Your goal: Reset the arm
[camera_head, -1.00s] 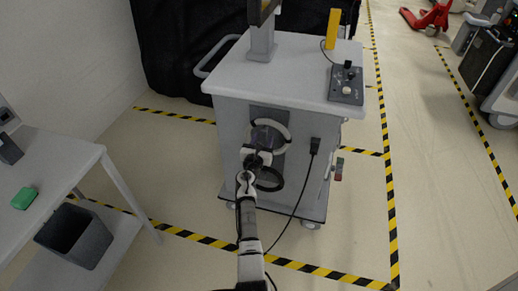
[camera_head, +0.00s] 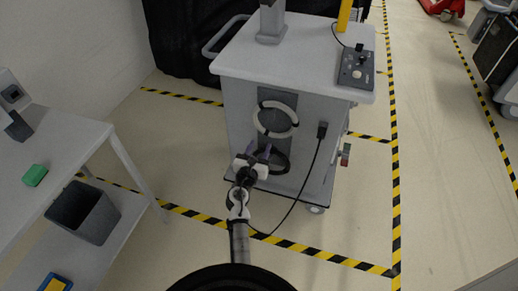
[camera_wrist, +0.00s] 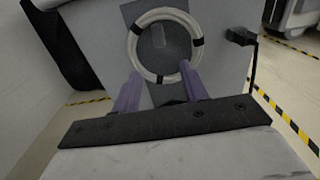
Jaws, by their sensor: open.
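My gripper (camera_head: 259,152) is open in front of the grey cart (camera_head: 238,125), with two purple fingers pointing toward its front. Nothing shows between the fingers, which also appear in the wrist view (camera_wrist: 160,82). A white coiled ring with black bands (camera_head: 297,119) is on the cart's dark front panel, above my gripper in the head view. In the wrist view the ring (camera_wrist: 165,14) is ahead of and between the fingers. A black ring (camera_head: 287,164) sits lower on the cart front, partly hidden behind my gripper.
A black cable (camera_head: 311,165) hangs from a plug on the cart front. A control box (camera_head: 356,69) lies on the cart top. A table (camera_head: 75,150) with a green block (camera_head: 35,175) and a bin (camera_head: 84,213) below stands left. Striped tape (camera_head: 394,180) marks the open floor.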

